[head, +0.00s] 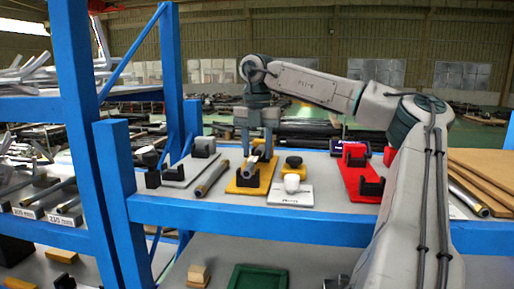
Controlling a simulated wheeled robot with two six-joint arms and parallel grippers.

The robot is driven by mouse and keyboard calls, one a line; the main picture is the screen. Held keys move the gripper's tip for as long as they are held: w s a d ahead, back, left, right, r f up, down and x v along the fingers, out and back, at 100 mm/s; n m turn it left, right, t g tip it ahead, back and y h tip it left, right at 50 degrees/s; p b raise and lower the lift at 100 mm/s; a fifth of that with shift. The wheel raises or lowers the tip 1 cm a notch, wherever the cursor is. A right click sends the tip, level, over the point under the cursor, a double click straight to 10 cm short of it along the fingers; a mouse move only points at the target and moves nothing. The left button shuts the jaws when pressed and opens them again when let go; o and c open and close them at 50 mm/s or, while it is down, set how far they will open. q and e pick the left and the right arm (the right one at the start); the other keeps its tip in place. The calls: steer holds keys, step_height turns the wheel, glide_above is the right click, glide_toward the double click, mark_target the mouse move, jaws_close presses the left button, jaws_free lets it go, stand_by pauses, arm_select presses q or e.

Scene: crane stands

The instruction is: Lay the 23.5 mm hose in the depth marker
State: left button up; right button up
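My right gripper (256,150) points down over a yellow stand (247,187) with black holders. Its two fingers stand apart, one on each side above the stand. I cannot read which piece is the 23.5 mm hose or which stand is the depth marker. My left gripper is not in view.
A grey stand with black holders (174,175) is at the left, and a red stand (358,178) at the right. Blue uprights (85,120) and the blue shelf edge (250,216) bound the space. Boards (485,170) lie far right.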

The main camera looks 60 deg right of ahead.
steer(key=shift+d+r, duration=0.1)
steer(key=shift+r, duration=0.45)
step_height(320, 180, up, 10)
steer(key=b, duration=0.1)
steer(key=shift+f, duration=0.15)
steer(key=shift+f, duration=0.1)
stand_by(0.4)
